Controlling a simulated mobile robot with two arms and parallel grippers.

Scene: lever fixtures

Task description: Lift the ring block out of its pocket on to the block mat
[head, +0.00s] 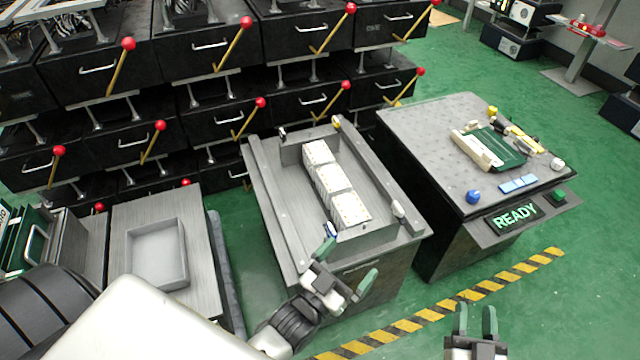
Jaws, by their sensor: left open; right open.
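I cannot pick out the ring block, its pocket or the block mat for certain. A row of white blocks with dotted tops (332,184) sits in a grey trough (289,196) in the middle. My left gripper (352,254) is open and empty at the trough's near end; one finger overlaps the end wall in the picture, and contact cannot be told. My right gripper (476,312) is open and empty over the green floor at the lower right, apart from everything.
A grey table (420,125) at right carries a green and cream fixture (495,150), a blue knob (473,196) and blue pads (518,184). A READY sign (515,217) hangs at its front. An empty grey tray (157,252) stands left. Red-knobbed levers (244,38) line the back.

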